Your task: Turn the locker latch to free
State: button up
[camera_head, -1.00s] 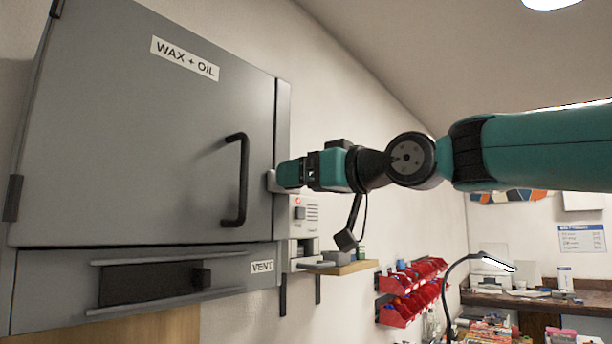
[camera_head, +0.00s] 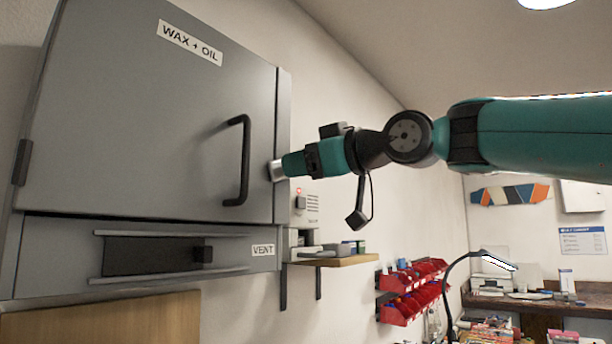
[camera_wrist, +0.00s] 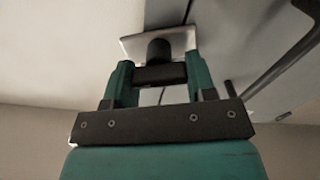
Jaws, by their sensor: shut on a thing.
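The grey locker (camera_head: 130,120) labelled WAX + OIL fills the left of the head view, and its door looks shut. Its latch (camera_head: 276,171) is a pale metal piece at the door's right edge, mostly hidden by my gripper (camera_head: 288,166). In the wrist view the latch shows as a pale plate (camera_wrist: 185,41) with a round dark stub (camera_wrist: 158,49) and a dark crossbar (camera_wrist: 160,75). My gripper's two green fingers (camera_wrist: 159,80) stand on either side of the crossbar, shut on the latch. I cannot read the latch's exact angle.
A black door handle (camera_head: 244,160) stands just left of my gripper; it also shows at right in the wrist view (camera_wrist: 280,65). Below are a vent drawer (camera_head: 150,256) and a small wooden shelf (camera_head: 350,261). Red bins (camera_head: 400,310) hang further right.

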jog(key=n+b, duration=0.1)
jog(key=n, duration=0.1)
jog(key=n+b, duration=0.1)
jog(key=shift+f+n, duration=0.2)
jog(key=shift+n, duration=0.2)
jog(key=n+b, duration=0.2)
jog(key=n, duration=0.1)
jog(key=shift+s+n, duration=0.1)
jog(key=shift+n, duration=0.2)
jog(key=n+b, duration=0.2)
jog(key=n, duration=0.4)
jog(key=shift+b, duration=0.4)
jog(key=shift+n, duration=0.4)
jog(key=o, duration=0.9)
jog(key=shift+o, duration=0.2)
jog(key=b+v, duration=0.4)
jog(key=v, duration=1.3)
jog(key=shift+s, duration=0.2)
